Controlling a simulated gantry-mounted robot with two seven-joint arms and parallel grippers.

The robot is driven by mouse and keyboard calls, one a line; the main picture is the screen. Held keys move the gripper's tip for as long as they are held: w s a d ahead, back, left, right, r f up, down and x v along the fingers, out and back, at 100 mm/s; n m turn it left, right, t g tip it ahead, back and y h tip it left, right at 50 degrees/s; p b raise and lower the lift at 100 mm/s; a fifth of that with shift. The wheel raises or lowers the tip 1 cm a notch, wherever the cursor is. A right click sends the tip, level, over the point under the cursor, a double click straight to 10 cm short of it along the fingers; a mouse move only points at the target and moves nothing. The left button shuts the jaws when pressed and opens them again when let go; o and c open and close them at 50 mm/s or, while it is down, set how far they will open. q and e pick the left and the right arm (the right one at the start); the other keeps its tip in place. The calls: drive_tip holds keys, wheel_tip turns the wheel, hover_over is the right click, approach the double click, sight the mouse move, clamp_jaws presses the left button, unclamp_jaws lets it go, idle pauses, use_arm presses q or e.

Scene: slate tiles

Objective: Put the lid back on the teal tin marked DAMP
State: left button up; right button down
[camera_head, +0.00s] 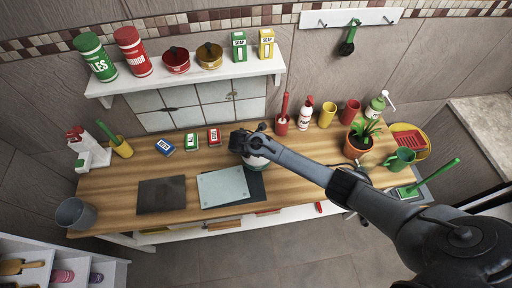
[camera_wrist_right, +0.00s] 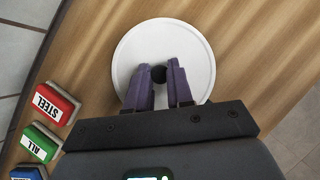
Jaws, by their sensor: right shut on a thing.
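My right gripper (camera_head: 251,150) reaches over the middle of the wooden counter. In the right wrist view the right gripper (camera_wrist_right: 158,76) is shut on the dark knob of a round white lid (camera_wrist_right: 165,38). In the head view only a pale part of the lid (camera_head: 257,162) shows under the gripper. No teal tin or DAMP marking can be made out; whatever is under the lid is hidden by it and the gripper. I cannot tell whether the lid rests on anything. My left gripper is not in view.
A pale board (camera_head: 223,187) and a dark slab (camera_head: 161,195) lie in front. Small red, green and blue boxes, the red one (camera_head: 214,136) nearest, stand to the left. A potted plant (camera_head: 361,141) is farther right.

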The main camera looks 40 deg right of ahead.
idle(0.4)
drive_tip(key=shift+c, duration=2.2)
unclamp_jaws()
drive_tip(key=shift+r+p, duration=0.4)
drive_tip(key=shift+p, duration=0.1)
wheel_tip(320, 180, up, 4)
drive_tip(key=p, duration=0.4)
drive_tip(key=shift+f, duration=0.15)
drive_tip(key=shift+r+p, duration=1.1)
drive_tip(key=shift+p, duration=0.1)
drive_tip(key=shift+r, duration=0.15)
